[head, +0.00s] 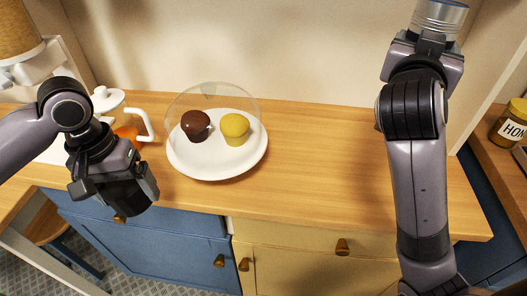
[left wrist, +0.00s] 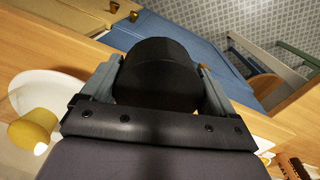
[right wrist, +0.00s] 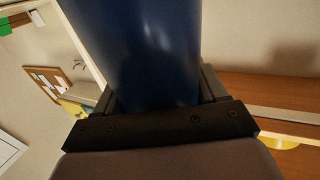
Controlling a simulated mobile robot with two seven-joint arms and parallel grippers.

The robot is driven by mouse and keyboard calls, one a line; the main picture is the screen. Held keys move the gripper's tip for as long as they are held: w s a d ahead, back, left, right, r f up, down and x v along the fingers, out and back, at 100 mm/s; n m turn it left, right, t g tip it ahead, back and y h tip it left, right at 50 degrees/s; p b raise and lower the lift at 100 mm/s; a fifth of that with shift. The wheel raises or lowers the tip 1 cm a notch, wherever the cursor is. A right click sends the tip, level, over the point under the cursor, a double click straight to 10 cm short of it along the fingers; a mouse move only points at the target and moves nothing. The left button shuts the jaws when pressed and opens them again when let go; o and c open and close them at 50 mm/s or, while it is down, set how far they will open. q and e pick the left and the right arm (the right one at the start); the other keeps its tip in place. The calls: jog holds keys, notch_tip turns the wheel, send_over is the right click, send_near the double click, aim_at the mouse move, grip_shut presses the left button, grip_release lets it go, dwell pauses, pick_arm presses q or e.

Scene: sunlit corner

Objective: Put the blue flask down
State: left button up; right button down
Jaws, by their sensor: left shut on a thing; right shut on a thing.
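The blue flask (right wrist: 150,45) fills the upper middle of the right wrist view, a smooth dark blue cylinder between the fingers of my right gripper (right wrist: 155,100). In the head view a silver cylinder end (head: 440,15) shows at the top edge, above my right gripper (head: 425,50), which is raised high over the counter. The rest of the flask is out of that view. My left gripper (head: 120,185) is shut on a black round thing (left wrist: 155,75) and holds it at the counter's front edge, left of the white plate. The counter (head: 320,155) is wooden.
A white plate (head: 210,172) holds a brown muffin (head: 195,125) and a yellow muffin (head: 235,127), with a clear dome (head: 215,92) over them. A white pot (head: 105,100) stands at left. A honey jar (head: 510,124) stands far right. The counter right of the plate is clear.

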jog(key=shift+s+r, duration=0.1)
jog(key=shift+r, duration=0.05)
pick_arm(q)
jog(key=shift+f+b, duration=0.5)
jog(key=shift+b, duration=0.05)
jog(key=shift+w+d+r+m, duration=0.1)
jog(key=shift+d+r+m, duration=0.15)
jog(key=shift+m, duration=0.15)
jog(key=m, duration=0.2)
jog(key=w+d+r+m, duration=0.1)
jog(key=m, duration=0.1)
jog(key=d+r+m, duration=0.1)
jog(key=shift+w+d+r+m, duration=0.25)
jog(key=shift+m, duration=0.15)
jog(key=w+d+r+m+y, duration=0.1)
jog(key=d+r+m, duration=0.7)
jog(key=m, duration=1.2)
notch_tip(320, 180, up, 2)
jog(key=shift+w+d+r, duration=0.25)
jog(key=shift+w+d, duration=0.1)
jog(key=shift+w, duration=0.25)
pick_arm(e)
notch_tip(320, 180, down, 20)
jog(key=shift+r, duration=0.15)
